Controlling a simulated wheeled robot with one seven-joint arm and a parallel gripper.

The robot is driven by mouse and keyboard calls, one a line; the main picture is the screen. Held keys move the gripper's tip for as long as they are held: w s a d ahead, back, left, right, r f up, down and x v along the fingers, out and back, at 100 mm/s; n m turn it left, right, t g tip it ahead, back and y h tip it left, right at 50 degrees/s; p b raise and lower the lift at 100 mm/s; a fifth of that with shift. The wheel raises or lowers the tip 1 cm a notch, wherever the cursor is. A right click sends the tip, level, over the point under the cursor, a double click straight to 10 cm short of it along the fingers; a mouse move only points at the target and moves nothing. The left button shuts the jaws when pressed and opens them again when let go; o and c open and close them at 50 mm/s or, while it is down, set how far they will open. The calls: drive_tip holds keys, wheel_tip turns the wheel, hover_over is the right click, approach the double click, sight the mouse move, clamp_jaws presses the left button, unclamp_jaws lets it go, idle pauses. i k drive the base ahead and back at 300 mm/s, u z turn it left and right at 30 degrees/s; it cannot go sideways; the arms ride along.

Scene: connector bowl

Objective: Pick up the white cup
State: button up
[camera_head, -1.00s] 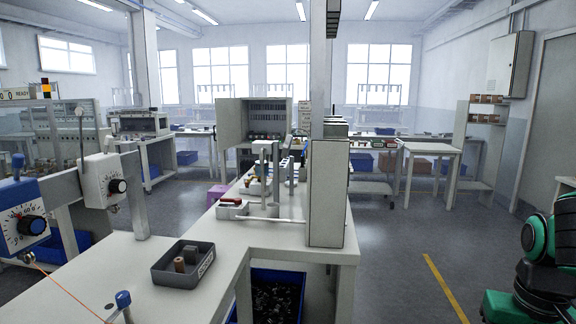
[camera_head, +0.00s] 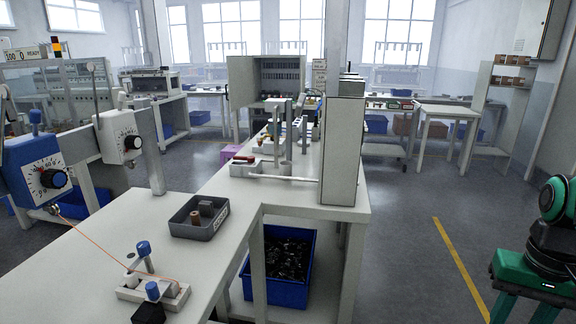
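I cannot make out a white cup for certain. My gripper is not in view.
A dark grey tray (camera_head: 197,229) with small cylindrical parts lies on the near bench. A small white fixture with blue knobs (camera_head: 165,294) is at the front. A tall grey cabinet (camera_head: 341,150) stands at the bench's right end. A blue bin (camera_head: 274,292) is below. Open floor (camera_head: 405,235) lies right.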

sight(286, 167)
drive_tip(key=z, duration=1.55)
drive_tip(key=i, duration=1.8)
drive_tip(key=u, duration=3.15)
